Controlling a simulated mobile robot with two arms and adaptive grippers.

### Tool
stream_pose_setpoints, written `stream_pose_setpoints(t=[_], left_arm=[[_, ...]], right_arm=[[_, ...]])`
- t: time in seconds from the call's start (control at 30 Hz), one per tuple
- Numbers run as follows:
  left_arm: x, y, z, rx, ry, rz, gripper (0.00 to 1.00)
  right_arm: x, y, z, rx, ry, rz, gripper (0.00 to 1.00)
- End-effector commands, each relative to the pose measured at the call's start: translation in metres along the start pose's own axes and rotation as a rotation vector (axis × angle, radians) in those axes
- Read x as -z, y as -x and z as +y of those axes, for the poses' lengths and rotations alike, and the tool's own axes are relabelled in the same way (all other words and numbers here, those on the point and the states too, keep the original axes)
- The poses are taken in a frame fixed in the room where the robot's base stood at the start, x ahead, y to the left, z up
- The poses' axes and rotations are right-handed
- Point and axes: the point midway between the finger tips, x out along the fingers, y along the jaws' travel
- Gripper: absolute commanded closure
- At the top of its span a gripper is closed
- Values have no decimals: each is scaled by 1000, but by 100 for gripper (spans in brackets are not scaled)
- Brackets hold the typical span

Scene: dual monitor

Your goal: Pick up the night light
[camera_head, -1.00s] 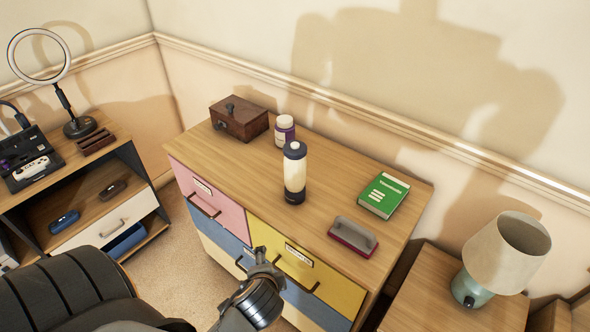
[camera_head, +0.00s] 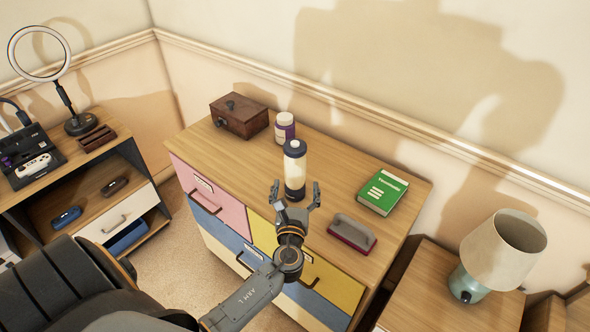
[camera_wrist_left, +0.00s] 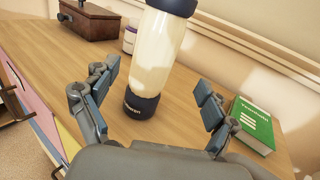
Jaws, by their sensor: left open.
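A cream cylinder with a dark navy cap and base (camera_head: 295,170), which seems to be the night light, stands upright on the dresser top. In the left wrist view the cylinder (camera_wrist_left: 156,52) rises ahead between the two fingers, with lettering on its dark base. My left gripper (camera_head: 296,191) is open and empty at the near side of the cylinder, over the dresser's front edge. Its fingers point towards the cylinder, one on each side in the left wrist view (camera_wrist_left: 155,85), with no visible contact. My right gripper is not in view.
The dresser (camera_head: 340,165) also holds a wooden box (camera_head: 239,116), a white and purple jar (camera_head: 285,128), a green book (camera_head: 382,192) and a grey and red handled block (camera_head: 352,233). A table lamp (camera_head: 500,255) stands at the right. A shelf unit (camera_head: 140,203) is at the left.

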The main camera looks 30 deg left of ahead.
Motion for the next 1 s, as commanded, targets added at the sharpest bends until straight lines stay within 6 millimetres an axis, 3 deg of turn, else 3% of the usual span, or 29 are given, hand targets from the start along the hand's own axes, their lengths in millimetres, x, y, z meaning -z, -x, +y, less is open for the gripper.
stream_pose_setpoints(t=[0.1,0.33,0.6,0.9,0.93,1.0], left_arm=[[-1,-18,0,0,0,-1,14],[-1,-34,3,-2,1,0,14],[0,-72,8,-2,1,0,14],[1,-78,8,-1,3,1,14],[1,-78,8,-1,3,1,16],[1,-78,8,-1,3,1,31]], right_arm=[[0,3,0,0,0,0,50],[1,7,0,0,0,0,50],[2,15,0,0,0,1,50],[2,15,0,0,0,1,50],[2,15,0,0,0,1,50],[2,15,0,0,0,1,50]])
